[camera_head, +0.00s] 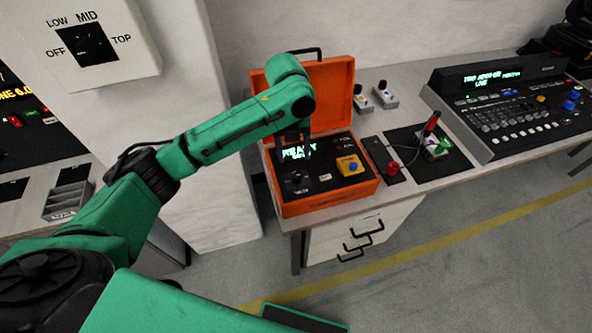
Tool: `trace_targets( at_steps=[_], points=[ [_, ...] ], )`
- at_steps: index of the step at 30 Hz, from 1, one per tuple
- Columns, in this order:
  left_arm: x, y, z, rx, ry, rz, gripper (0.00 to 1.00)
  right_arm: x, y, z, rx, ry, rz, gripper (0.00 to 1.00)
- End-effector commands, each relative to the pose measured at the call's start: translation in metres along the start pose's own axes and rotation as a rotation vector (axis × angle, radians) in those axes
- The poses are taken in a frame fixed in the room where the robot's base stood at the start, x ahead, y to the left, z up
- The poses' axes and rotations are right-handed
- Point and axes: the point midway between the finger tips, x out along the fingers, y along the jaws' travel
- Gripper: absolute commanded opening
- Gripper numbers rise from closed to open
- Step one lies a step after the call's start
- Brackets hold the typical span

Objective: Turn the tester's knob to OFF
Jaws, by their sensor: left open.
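An open orange case (325,203), which looks like the tester, stands on the bench with its lid up. Its dark panel has a lit display that seems to read READY, a yellow block with a blue button (350,166), and a dark knob (297,180) at the left front. My left gripper (293,167) points down over the left part of this panel, close to the knob. Its fingers are dark against the dark panel, so I cannot tell whether they touch the knob. The knob's setting is not readable. My right gripper is not in view.
A white box (135,62) at the upper left carries a black dial marked OFF, LOW, MID and TOP. A control console (505,110) stands on the right. Small devices (378,96) and a dark mat (450,172) lie between. The raised orange lid (335,88) stands behind my wrist.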

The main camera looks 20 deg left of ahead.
Motion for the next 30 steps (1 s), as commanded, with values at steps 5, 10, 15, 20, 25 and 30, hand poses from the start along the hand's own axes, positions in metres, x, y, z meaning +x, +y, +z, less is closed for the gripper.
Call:
trace_targets(
  at_steps=[5,10,15,20,25,30],
  points=[
    [0.047,0.0,-0.001,-0.002,0.003,0.002,0.64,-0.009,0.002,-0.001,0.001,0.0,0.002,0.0],
    [0.079,-0.001,0.0,-0.001,-0.001,-0.001,0.64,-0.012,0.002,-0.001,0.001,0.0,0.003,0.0],
    [0.089,-0.001,0.0,0.0,-0.002,-0.002,0.64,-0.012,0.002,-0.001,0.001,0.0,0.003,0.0],
    [0.089,-0.001,0.0,0.0,-0.002,-0.002,0.64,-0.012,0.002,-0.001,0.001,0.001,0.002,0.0],
    [0.088,-0.001,0.0,0.0,-0.002,-0.002,0.03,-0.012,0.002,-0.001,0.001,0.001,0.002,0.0],
    [0.088,-0.001,0.0,-0.002,-0.003,-0.002,0.0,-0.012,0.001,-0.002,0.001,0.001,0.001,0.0]
  ],
)
